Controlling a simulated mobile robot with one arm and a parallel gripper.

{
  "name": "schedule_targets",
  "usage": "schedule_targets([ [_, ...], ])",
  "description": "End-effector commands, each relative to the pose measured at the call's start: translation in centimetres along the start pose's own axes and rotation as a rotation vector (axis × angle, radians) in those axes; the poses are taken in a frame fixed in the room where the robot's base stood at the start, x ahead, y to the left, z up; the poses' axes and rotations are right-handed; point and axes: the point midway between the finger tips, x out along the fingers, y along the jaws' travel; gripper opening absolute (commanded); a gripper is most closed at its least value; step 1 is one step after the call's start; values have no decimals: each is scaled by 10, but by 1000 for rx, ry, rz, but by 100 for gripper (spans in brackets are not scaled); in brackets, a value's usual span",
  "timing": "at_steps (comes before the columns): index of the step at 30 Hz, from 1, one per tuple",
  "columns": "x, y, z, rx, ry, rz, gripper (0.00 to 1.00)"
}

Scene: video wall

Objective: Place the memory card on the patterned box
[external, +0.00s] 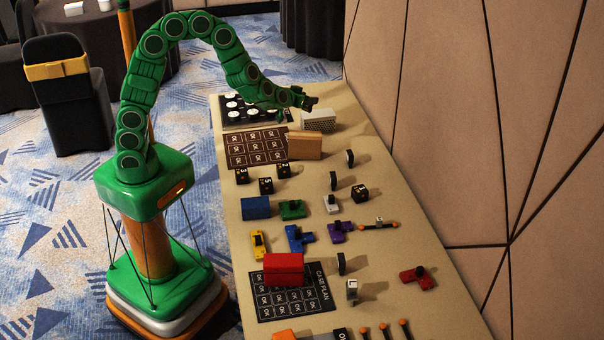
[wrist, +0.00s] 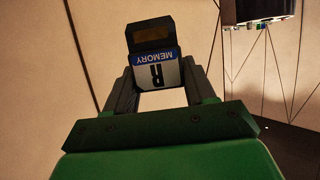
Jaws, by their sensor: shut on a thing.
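My gripper (external: 304,100) is at the far end of the table, at the end of my green arm, just above and left of the patterned box. In the wrist view my gripper (wrist: 160,68) is shut on the memory card (wrist: 158,75), which has a blue and white label reading "MEMORY" and "R", upside down in the picture, with a dark part beyond. The card shows only as a small dark shape in the external view (external: 312,101). The patterned box (external: 319,122) is pale with a fine dotted pattern and stands on the table. I see no contact between card and box.
A tan box (external: 304,146) stands just in front of the patterned box. A dark mat with white discs (external: 240,112) and a brown printed mat (external: 256,149) lie to the left. Several coloured blocks fill the nearer table (external: 385,240). A panelled wall (external: 450,110) rises along the right.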

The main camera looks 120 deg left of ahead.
Motion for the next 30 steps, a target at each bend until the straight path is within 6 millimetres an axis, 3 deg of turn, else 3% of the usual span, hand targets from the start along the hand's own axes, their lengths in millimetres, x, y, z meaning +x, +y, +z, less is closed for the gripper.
schedule_targets([
  [1, 5, -15, -4, -7, 0, -17, 25],
  [9, 24, -80, -18, -32, 2, -82, 25],
  [15, 30, -112, -24, -45, 3, -113, 25],
  [23, 40, -120, -25, -48, 3, -122, 25],
  [30, 69, -112, -24, -50, 2, -123, 25],
])
